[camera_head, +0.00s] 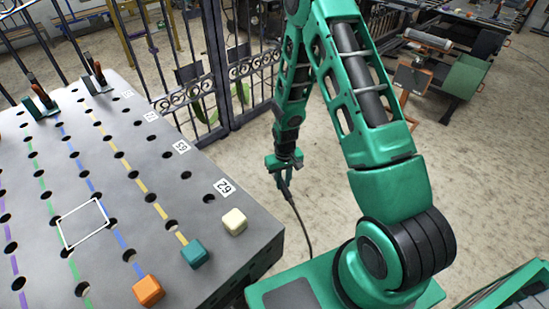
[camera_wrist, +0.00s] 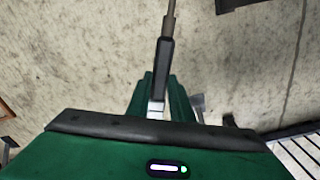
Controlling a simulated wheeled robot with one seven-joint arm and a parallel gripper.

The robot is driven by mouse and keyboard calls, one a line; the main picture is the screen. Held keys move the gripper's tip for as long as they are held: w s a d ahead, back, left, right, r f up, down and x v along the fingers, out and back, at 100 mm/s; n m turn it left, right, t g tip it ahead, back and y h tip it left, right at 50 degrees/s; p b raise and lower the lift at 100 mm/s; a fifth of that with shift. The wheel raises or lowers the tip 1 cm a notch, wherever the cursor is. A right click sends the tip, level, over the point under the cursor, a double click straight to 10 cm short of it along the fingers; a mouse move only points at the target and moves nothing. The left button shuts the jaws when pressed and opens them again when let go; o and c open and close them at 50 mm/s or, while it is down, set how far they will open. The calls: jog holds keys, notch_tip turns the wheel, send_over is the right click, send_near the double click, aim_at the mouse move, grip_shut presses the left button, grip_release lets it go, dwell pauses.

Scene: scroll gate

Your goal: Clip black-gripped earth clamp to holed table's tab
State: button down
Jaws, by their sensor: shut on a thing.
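The holed table (camera_head: 130,225) is a grey slab at the left of the head view, with rows of round holes and coloured lines. I cannot make out its tab. My gripper (camera_head: 284,163) hangs over the floor, to the right of the table and apart from it. It is shut on the black-gripped earth clamp (camera_head: 288,186), whose dark cable trails down to the floor area by my base. In the wrist view the clamp's black grip (camera_wrist: 164,68) stands out between my green fingers (camera_wrist: 160,92), with a pale metal part between them. The fingers hide the rest.
Cream (camera_head: 234,221), teal (camera_head: 194,253) and orange (camera_head: 148,290) blocks sit near the table's right edge. Toggle clamps (camera_head: 40,98) stand at its far end. A black iron gate (camera_head: 215,75) is behind, and a green machine (camera_head: 455,75) is at far right. Floor beside my gripper is clear.

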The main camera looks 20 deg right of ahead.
jog(key=shift+w+a, duration=0.1)
jog(key=shift+a, duration=0.35)
jog(key=shift+a+r+n, duration=0.2)
jog(key=shift+r+n, duration=0.3)
jog(key=shift+n, duration=0.1)
jog(key=s+a+r+n, duration=0.2)
jog(key=a+r+n, duration=0.1)
jog(key=r+n, duration=0.5)
jog(key=s+a+r+n, duration=0.3)
jog(key=r+n, duration=0.6)
jog(key=n, duration=0.4)
jog(key=shift+s, duration=0.25)
jog(key=shift+s+d, duration=0.15)
jog(key=shift+s, duration=0.05)
jog(key=shift+s+a, duration=0.3)
jog(key=shift+a, duration=0.4)
jog(key=shift+s+a, duration=0.25)
jog(key=shift+a, duration=0.5)
jog(key=shift+s+a, duration=0.3)
jog(key=shift+a, duration=0.4)
dwell(1.8)
